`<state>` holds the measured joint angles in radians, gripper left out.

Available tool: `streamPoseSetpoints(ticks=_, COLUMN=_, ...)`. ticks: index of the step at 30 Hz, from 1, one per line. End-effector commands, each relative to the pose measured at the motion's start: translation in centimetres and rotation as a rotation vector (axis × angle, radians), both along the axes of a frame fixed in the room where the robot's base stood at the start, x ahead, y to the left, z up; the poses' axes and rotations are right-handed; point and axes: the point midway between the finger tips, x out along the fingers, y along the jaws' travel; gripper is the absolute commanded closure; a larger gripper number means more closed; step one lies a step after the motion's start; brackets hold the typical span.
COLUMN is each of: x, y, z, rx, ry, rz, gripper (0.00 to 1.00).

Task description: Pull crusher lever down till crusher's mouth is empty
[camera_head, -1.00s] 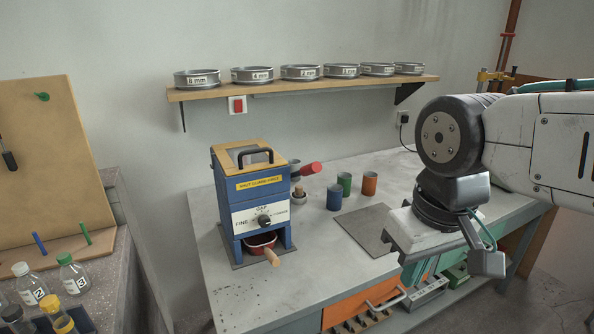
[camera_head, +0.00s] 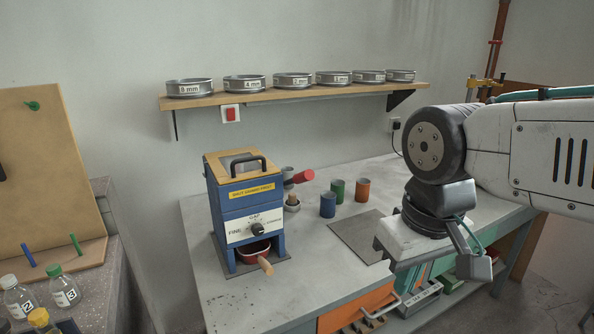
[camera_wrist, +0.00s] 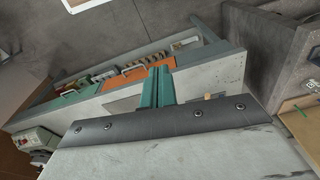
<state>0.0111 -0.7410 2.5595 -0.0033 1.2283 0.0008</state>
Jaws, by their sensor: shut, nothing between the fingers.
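The blue crusher (camera_head: 245,208) stands upright on the left part of the bench. Its hinged top with a black handle (camera_head: 248,163) lies over the mouth, so I cannot see what is inside. The lever with a red grip (camera_head: 304,176) sticks out to the right from the crusher's right side. A red pan (camera_head: 254,250) with a wooden handle sits in the opening at its base. My gripper shows in the wrist view with green fingers (camera_wrist: 157,87) together, shut and empty. It points down at the bench's front side, away from the crusher; the head view hides the fingers.
Blue, green and orange cups (camera_head: 337,187) and a mortar (camera_head: 292,202) stand right of the crusher. A flat grey plate (camera_head: 361,237) lies on the bench (camera_head: 215,290). Sieves line the wall shelf (camera_head: 300,94). Capped bottles (camera_head: 62,286) stand at left.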

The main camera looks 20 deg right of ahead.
Motion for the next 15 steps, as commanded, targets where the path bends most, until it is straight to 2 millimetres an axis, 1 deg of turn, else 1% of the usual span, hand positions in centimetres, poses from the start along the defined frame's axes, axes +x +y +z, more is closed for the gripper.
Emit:
streamPoseSetpoints(ticks=2, x=0.9, y=-0.2, z=0.0, rx=0.001, ry=0.023, rz=-0.012, gripper=1.0)
streamPoseSetpoints(ticks=5, x=3.4, y=-0.4, z=1.3, rx=0.017, ry=0.031, rz=-0.034, gripper=1.0)
streamPoseSetpoints(ticks=8, x=7.3, y=-0.6, z=3.5, rx=0.042, ry=0.015, rz=-0.048, gripper=1.0)
streamPoseSetpoints(ticks=9, x=9.1, y=-0.6, z=4.5, rx=0.055, ry=0.003, rz=-0.054, gripper=1.0)
streamPoseSetpoints(ticks=11, x=11.8, y=-0.8, z=6.0, rx=0.074, ry=-0.018, rz=-0.057, gripper=1.0)
streamPoseSetpoints(ticks=12, x=13.7, y=-0.9, z=7.1, rx=0.086, ry=-0.035, rz=-0.057, gripper=1.0)
streamPoseSetpoints(ticks=14, x=16.7, y=-1.1, z=8.6, rx=0.106, ry=-0.064, rz=-0.058, gripper=1.0)
streamPoseSetpoints(ticks=15, x=18.6, y=-1.3, z=9.7, rx=0.118, ry=-0.086, rz=-0.055, gripper=1.0)
